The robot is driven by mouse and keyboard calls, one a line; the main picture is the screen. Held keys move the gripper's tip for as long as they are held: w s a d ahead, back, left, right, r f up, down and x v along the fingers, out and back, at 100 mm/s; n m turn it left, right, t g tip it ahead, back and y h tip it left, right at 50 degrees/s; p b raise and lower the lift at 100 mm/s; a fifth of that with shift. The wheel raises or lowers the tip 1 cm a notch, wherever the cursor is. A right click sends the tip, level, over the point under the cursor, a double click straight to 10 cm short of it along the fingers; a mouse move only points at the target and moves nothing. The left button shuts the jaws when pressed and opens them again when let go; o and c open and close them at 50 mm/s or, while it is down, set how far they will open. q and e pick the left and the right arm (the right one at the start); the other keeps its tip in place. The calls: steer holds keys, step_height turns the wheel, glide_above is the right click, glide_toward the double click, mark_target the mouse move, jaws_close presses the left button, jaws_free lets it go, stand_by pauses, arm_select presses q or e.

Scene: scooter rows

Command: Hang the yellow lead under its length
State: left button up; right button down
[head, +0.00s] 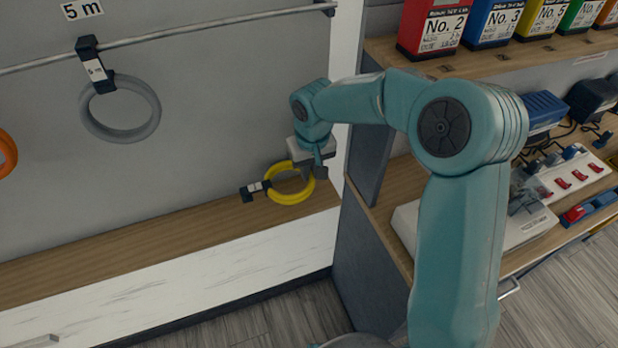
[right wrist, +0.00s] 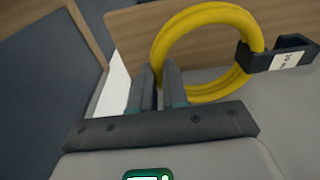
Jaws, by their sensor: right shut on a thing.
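The yellow lead (head: 290,199) is a coil with a black hook and white tag (head: 254,188) on its left. It is at the right end of the wooden ledge; I cannot tell whether it touches the ledge. My right gripper (head: 308,172) is shut on the coil's right side. In the right wrist view, the fingers (right wrist: 160,88) meet the left side of the yellow coil (right wrist: 205,14), and its hook (right wrist: 280,56) points right. A metal rail (head: 190,32) crosses the grey panel, with a "5 m" sign (head: 82,9) above it. My left gripper is out of view.
A grey coil (head: 120,134) hangs from the rail below the sign. Part of an orange coil (head: 6,153) shows at the left edge. A shelf unit (head: 372,165) with boxes, chargers and a power strip stands at right. The ledge (head: 120,238) left of the yellow lead is bare.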

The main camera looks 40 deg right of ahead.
steer(key=shift+s+f, duration=0.1)
steer(key=shift+f, duration=0.25)
steer(key=shift+w+f+p, duration=0.2)
steer(key=shift+f+p, duration=0.2)
steer(key=shift+f, duration=1.6)
steer(key=shift+f, duration=0.1)
steer(key=c, duration=1.1)
jaws_free()
steer(key=shift+w, duration=0.1)
steer(key=shift+c, duration=0.2)
step_height(320, 180, up, 16)
steer(key=s, duration=0.2)
steer(key=shift+a+b, duration=0.35)
steer(key=shift+s+f, duration=0.1)
steer(key=shift+s, duration=0.1)
